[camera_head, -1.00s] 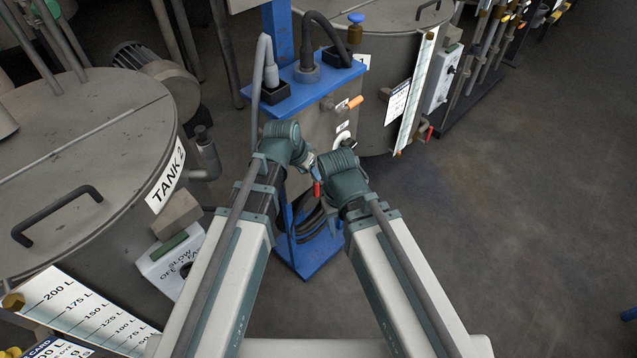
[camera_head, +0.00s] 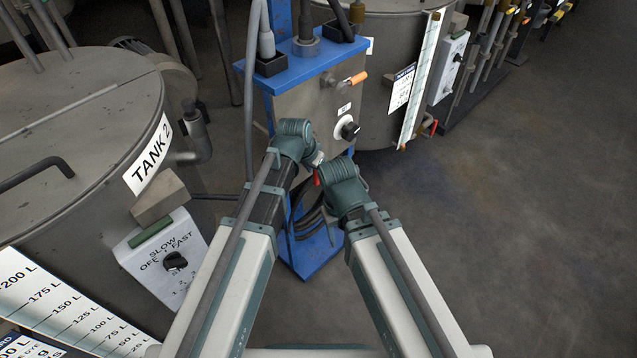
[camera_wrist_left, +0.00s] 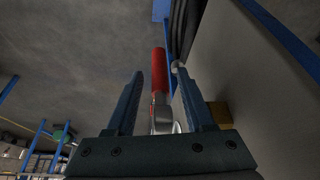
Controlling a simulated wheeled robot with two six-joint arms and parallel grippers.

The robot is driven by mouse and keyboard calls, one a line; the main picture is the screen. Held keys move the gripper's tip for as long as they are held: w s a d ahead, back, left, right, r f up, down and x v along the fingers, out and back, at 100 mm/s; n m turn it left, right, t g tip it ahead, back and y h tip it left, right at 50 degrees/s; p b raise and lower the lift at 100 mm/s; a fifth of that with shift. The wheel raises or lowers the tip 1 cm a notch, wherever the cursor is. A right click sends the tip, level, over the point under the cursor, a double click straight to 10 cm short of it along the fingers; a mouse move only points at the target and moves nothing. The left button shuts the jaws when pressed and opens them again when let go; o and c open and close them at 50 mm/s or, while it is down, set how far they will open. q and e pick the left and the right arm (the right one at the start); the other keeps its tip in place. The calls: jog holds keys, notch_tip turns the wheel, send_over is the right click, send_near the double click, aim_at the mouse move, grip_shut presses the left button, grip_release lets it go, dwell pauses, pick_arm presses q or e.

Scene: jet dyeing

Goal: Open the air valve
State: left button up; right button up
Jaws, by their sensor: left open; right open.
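A red lever handle (camera_wrist_left: 159,72) on a metal valve body (camera_wrist_left: 162,115) shows in the left wrist view. It lies between the two spread fingers of my left gripper (camera_wrist_left: 158,74), which is open, with gaps visible on both sides. A small red piece (camera_head: 317,177) shows between my two wrists in the head view. My right gripper (camera_head: 345,180) is beside the left one, below the box. Its fingers are mostly hidden by my own wrist. I cannot tell which valve is the air valve.
A black knob (camera_head: 349,131) is on the box front. The blue stand base (camera_head: 316,256) is below. Tank 2 (camera_head: 80,125) with its speed switch panel (camera_head: 165,262) stands left; another tank (camera_head: 385,55) stands behind. The floor (camera_head: 520,220) at right is clear.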

pick_arm(q)
jog(key=b+x, duration=0.1)
jog(key=x, duration=0.1)
jog(key=shift+w+d+f, duration=0.1)
jog(key=shift+w+f, duration=0.05)
jog(key=shift+f, duration=0.15)
pick_arm(e)
notch_tip(320, 180, down, 2)
jog(key=shift+f, duration=0.2)
pick_arm(q)
grip_shut()
dwell(0.9)
